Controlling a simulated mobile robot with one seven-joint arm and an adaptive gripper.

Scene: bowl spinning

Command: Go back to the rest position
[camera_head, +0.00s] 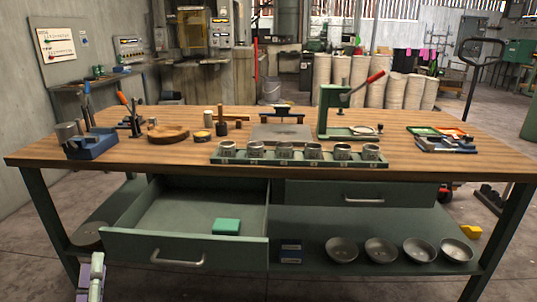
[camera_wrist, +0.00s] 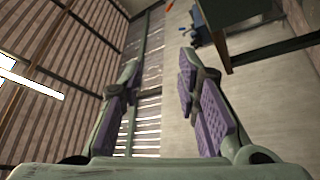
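My gripper (camera_head: 91,277) shows at the lower left of the head view, in front of the workbench and low by its left end. In the wrist view my gripper (camera_wrist: 160,72) has its two purple-padded fingers spread apart with nothing between them. It points up toward walls and roof. The wooden workbench (camera_head: 250,180) stands ahead, with its left drawer (camera_head: 185,249) pulled open and a green box (camera_head: 226,226) inside. The right drawer (camera_head: 362,195) is shut.
A green rack (camera_head: 300,159) with several metal cups lies at the bench's front edge. Several bowls (camera_head: 380,250) sit on the lower shelf. A green press (camera_head: 335,110) stands at the back of the bench. The open drawer juts forward near my gripper.

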